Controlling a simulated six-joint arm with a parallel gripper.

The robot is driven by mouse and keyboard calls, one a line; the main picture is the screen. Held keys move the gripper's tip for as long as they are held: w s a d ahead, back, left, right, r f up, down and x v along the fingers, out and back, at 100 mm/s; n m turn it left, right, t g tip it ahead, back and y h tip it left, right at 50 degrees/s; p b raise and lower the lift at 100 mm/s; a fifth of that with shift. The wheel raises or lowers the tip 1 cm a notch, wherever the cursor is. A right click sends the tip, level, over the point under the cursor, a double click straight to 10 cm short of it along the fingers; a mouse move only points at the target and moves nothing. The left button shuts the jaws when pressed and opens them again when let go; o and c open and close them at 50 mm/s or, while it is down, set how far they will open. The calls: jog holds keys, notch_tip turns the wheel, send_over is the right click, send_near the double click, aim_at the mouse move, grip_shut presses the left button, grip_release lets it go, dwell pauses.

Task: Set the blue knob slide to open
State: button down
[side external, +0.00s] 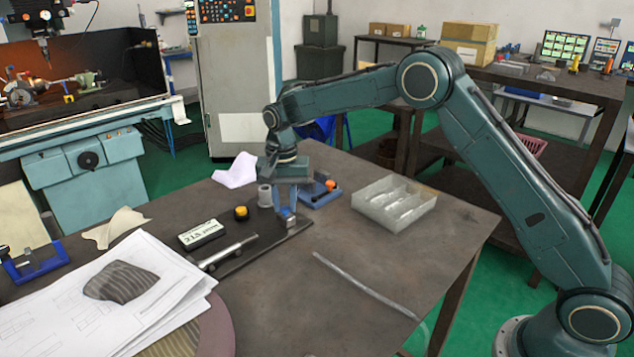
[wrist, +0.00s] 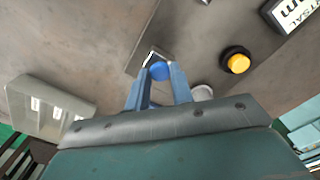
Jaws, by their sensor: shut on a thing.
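The blue knob (wrist: 159,71) shows between my two fingertips in the wrist view. My gripper (wrist: 159,76) is shut on it, with one finger on each side. In the side external view my gripper (side external: 286,211) points down over the right end of the dark base plate (side external: 260,240), and its fingers mostly hide the knob. A metal block (side external: 292,224) sits at the fingertips on that plate. The slide's travel and any open or closed marks cannot be made out.
A yellow button (side external: 241,212) and a digital display (side external: 201,234) stand left of my gripper. A metal rod (side external: 228,252) lies on the plate. A grey cylinder (side external: 265,196) and a blue fixture (side external: 320,192) are close by. A clear divided tray (side external: 394,203) is to the right.

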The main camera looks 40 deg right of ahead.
jog(key=shift+d, duration=1.2)
jog(key=c, duration=1.2)
grip_release()
jog(key=shift+d, duration=0.1)
jog(key=shift+c, duration=0.2)
jog(key=shift+r, duration=0.4)
notch_tip(320, 180, up, 13)
